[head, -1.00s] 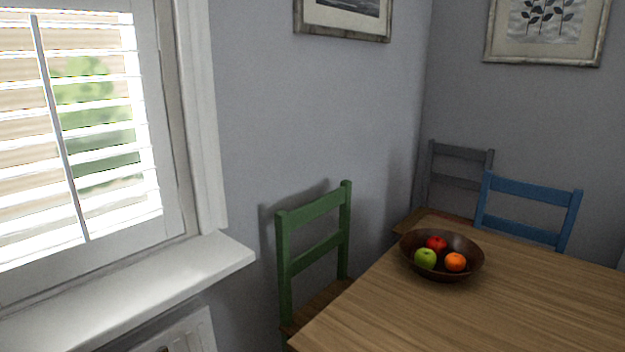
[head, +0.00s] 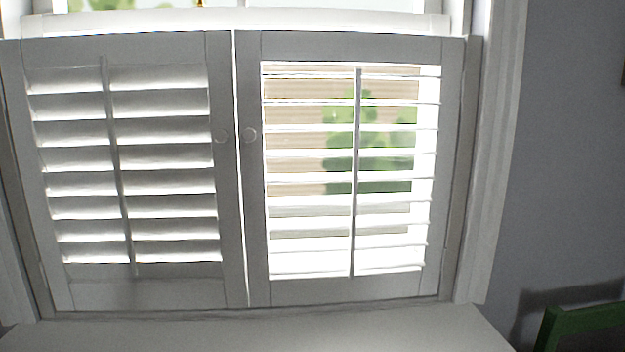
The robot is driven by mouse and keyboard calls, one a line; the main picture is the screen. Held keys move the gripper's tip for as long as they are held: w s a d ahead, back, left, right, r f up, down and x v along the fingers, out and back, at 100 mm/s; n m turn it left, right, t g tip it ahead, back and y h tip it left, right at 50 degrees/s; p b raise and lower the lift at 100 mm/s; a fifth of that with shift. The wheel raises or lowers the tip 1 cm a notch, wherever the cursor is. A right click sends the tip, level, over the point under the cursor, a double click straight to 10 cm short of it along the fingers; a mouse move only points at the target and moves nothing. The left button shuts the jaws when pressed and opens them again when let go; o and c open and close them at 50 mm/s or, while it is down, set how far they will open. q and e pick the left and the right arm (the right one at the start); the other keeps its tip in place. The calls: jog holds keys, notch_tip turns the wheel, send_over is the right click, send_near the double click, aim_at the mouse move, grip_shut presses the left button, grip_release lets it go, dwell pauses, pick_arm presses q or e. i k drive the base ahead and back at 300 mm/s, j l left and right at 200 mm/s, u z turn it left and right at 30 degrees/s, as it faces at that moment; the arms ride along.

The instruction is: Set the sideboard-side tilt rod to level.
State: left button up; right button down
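Two white shutter panels fill the lower window in the head view. The left panel (head: 226,200) has tilted slats that block most of the view out, with a vertical tilt rod (head: 117,170) down its middle. The right panel (head: 452,150) has slats lying near level, with daylight and greenery showing between them. Its tilt rod (head: 356,170) runs down its middle. Each panel has a small round knob near the centre gap. No sideboard is in view, so I cannot tell which rod is on its side. Neither of my grippers is in view.
A white window sill (head: 270,332) runs below the shutters and looks clear. Part of a green chair (head: 585,320) stands at the lower right, by the grey wall (head: 570,150).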

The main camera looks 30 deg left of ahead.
aim_at(111, 123)
jog(key=i+j+u, duration=0.1)
jog(key=u, duration=0.25)
jog(key=i+u, duration=0.35)
jog(key=u, duration=1.4)
jog(key=k+j, duration=0.05)
jog(key=j, duration=0.05)
